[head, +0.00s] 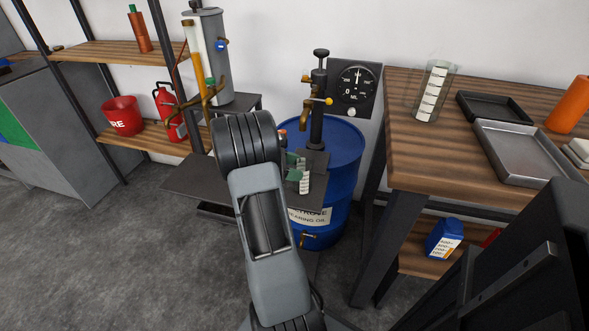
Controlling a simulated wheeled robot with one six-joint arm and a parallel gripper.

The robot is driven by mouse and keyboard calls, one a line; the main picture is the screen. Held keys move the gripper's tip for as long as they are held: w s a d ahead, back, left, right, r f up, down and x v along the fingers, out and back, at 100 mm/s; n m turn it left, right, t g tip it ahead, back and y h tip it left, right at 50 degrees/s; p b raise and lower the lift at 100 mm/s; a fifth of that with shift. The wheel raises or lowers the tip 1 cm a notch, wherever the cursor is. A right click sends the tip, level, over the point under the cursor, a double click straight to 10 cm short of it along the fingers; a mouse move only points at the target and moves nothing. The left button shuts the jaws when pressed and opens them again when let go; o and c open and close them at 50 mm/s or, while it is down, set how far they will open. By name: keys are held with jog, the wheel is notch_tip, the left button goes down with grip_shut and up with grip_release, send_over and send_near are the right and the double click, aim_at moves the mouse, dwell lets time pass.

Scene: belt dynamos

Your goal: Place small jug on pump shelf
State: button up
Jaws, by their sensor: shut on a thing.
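A small clear jug with white scale marks (305,184) shows just right of my forearm, in front of the blue drum. My gripper (293,166) is mostly hidden behind my arm; a green part of it seems to show at the jug. It is shut on the jug. A dark flat shelf (196,183) spreads left of my arm, below the pump (319,100) on the drum. I take it for the pump shelf. My arm hides its middle, and I cannot tell whether the jug touches it.
The blue oil drum (345,160) stands behind the jug. A wooden bench (430,165) at right carries a larger graduated jug (434,90) and trays (520,150). A grey tank (213,60) with a brass tap stands behind my arm. Open floor lies at lower left.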

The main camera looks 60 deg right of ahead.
jog(key=shift+f, duration=0.15)
jog(key=o, duration=1)
jog(key=shift+r, duration=0.25)
jog(key=p+v, duration=0.3)
jog(key=v, duration=0.9)
jog(key=s+a+r+m+t+y, duration=0.1)
jog(key=a+t, duration=0.3)
jog(key=a, duration=0.6)
jog(key=s+a+r+m+t+y, duration=0.1)
jog(key=s+a+m+t+y, duration=0.2)
jog(key=a, duration=0.8)
jog(key=s+a+r+m+t+y, duration=0.1)
jog(key=s+a+m+t+y, duration=0.2)
jog(key=a+t, duration=0.3)
jog(key=a, duration=0.4)
jog(key=shift+a+t+y, duration=0.25)
jog(key=shift+t+y, duration=0.15)
